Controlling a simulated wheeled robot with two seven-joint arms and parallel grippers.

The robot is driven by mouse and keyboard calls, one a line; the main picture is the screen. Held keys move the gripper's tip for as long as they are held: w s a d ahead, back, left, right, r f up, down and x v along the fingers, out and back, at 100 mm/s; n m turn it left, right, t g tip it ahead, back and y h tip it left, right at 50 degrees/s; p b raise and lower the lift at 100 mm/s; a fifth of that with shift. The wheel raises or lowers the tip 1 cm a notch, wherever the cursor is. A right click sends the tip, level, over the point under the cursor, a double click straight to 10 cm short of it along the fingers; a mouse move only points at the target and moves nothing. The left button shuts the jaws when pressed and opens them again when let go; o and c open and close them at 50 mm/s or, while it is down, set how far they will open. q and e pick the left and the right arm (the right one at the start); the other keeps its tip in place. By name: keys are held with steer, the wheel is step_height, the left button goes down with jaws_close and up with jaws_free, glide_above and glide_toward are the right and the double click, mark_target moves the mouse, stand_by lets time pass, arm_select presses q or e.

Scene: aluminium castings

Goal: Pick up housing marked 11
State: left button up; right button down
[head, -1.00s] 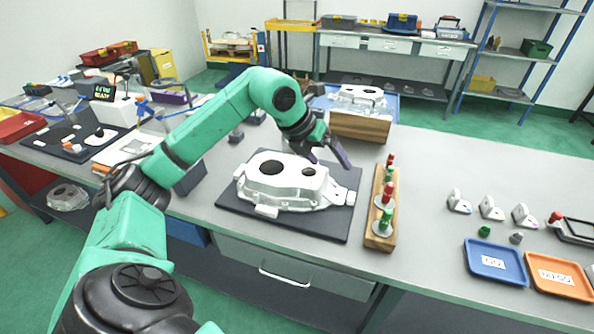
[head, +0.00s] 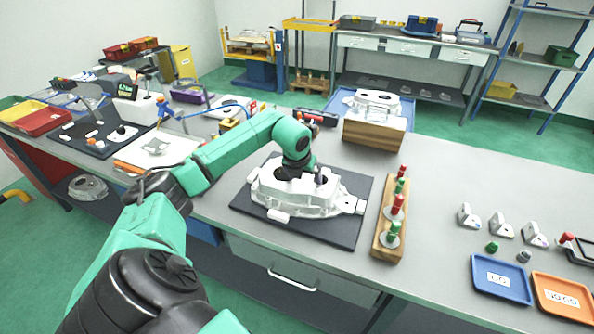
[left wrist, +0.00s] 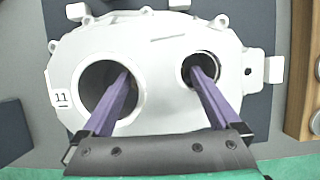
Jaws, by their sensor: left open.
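The housing marked 11 (left wrist: 165,105) is a pale cast-aluminium part with two round bores. Its "11" label shows at the left edge in the left wrist view. In the head view the housing (head: 281,205) lies on a dark mat (head: 340,228) on the bench. My left gripper (head: 306,179) is low over the housing, pointing down and partly hidden by its own arm. In the left wrist view its purple fingers (left wrist: 161,75) are spread apart, one tip over each bore. I cannot tell how deep the tips are. My right gripper is out of view.
A wooden rack (head: 390,225) with red and green gauges stands just right of the mat. A wooden block (head: 374,135) stands behind, near another casting (head: 377,103). A blue tray (head: 501,279) and an orange tray (head: 562,297) lie at the right front.

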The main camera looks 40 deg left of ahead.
arm_select(q)
jaws_close()
steer(key=shift+w+r, duration=0.1)
steer(key=shift+w, duration=0.1)
